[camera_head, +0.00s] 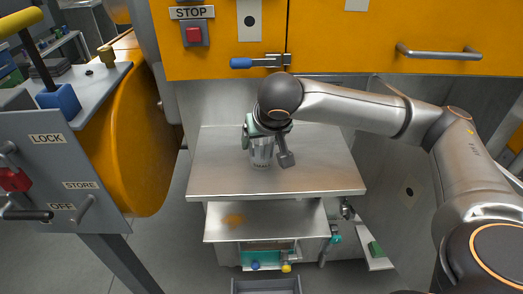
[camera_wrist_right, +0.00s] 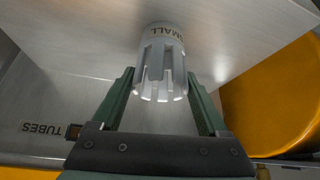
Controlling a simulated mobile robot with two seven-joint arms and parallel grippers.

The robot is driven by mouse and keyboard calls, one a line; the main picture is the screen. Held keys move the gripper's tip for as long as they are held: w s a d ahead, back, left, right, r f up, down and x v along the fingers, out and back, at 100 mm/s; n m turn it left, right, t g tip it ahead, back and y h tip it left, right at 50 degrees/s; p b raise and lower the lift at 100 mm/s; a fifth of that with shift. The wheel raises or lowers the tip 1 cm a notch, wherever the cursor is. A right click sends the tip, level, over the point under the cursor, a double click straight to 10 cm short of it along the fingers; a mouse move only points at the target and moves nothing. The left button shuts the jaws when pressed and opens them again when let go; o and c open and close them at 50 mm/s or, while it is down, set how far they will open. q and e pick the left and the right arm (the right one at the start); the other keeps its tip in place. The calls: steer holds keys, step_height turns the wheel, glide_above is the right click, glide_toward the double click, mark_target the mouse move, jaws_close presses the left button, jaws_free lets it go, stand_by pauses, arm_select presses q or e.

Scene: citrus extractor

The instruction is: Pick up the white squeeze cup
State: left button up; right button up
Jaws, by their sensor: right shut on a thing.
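The white squeeze cup (camera_head: 262,152) is on or just above the metal shelf; I cannot tell whether it touches it. It is a pale cylinder with slots in its wall, and in the right wrist view the cup (camera_wrist_right: 164,60) carries the word SMALL. My right gripper (camera_head: 262,140) is shut on the cup. In the wrist view its two green fingers (camera_wrist_right: 160,88) stand on either side of the slotted end. My left gripper is not in view.
The metal shelf (camera_head: 315,178) is otherwise bare. A lower tray (camera_head: 285,215) with an orange stain lies in front. Above are an orange cabinet (camera_head: 350,60) with a blue-handled latch (camera_head: 242,63) and a STOP button (camera_head: 193,35). A lever panel (camera_head: 60,160) stands at left.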

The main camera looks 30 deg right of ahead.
steer(key=c, duration=0.7)
steer(key=shift+r, duration=0.1)
